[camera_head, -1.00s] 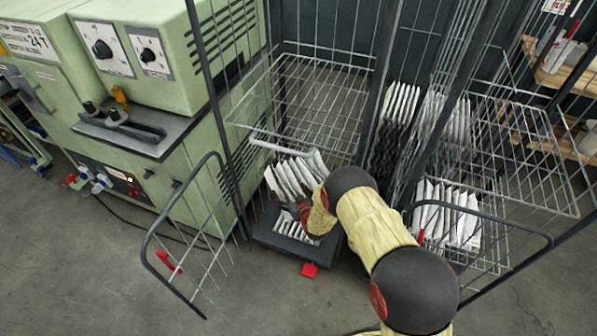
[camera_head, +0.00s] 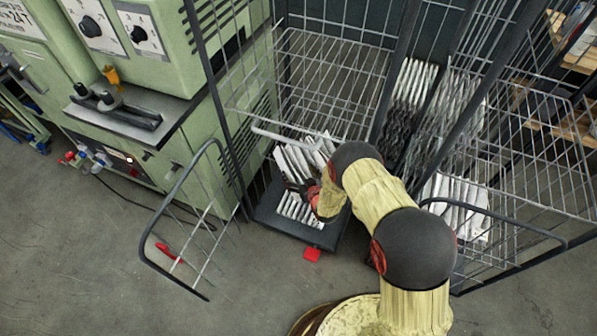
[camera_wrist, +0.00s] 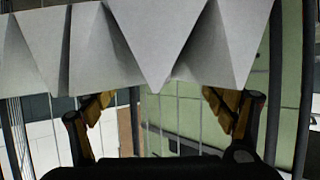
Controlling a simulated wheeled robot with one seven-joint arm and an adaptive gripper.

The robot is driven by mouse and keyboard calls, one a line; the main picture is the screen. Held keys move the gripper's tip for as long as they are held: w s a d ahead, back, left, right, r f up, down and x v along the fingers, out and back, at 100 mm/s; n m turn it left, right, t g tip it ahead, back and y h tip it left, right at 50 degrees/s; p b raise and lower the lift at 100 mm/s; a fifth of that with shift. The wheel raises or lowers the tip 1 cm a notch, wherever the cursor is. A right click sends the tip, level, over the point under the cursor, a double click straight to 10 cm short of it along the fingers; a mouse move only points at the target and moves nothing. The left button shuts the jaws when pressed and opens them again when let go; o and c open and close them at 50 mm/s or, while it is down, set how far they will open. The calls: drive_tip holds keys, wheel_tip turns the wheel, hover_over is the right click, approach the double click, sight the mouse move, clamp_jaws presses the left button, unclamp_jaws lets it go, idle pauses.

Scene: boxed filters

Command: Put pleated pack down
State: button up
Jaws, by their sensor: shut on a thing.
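A white pleated pack (camera_head: 292,160) is at the front of the left wire cage cart, seen in the head view. Its folded edges fill the top of the wrist view (camera_wrist: 160,40). My gripper (camera_wrist: 160,102) is shut on this pack, with a finger at each side. In the head view my gripper (camera_head: 302,188) is at the pack's lower front, partly hidden by my wrist. More white pleats (camera_head: 298,209) lie on the dark cart base (camera_head: 290,231) just below. Whether the held pack touches them, I cannot tell.
The cart's wire shelf (camera_head: 335,75) is above and behind the pack. An open wire gate (camera_head: 190,225) stands at the left, beside the green machine (camera_head: 200,150). More pleated packs (camera_head: 460,200) fill the right cart.

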drive_tip(key=o, duration=0.6)
drive_tip(key=shift+f, duration=0.2)
drive_tip(key=o, duration=0.4)
drive_tip(key=shift+r, duration=0.1)
drive_tip(key=shift+r, duration=0.1)
drive_tip(key=shift+s+r, duration=0.15)
drive_tip(key=p+v, duration=0.3)
drive_tip(key=v, duration=0.8)
drive_tip(key=shift+s+d, duration=0.2)
drive_tip(key=shift+s, duration=0.05)
drive_tip(key=shift+s, duration=0.1)
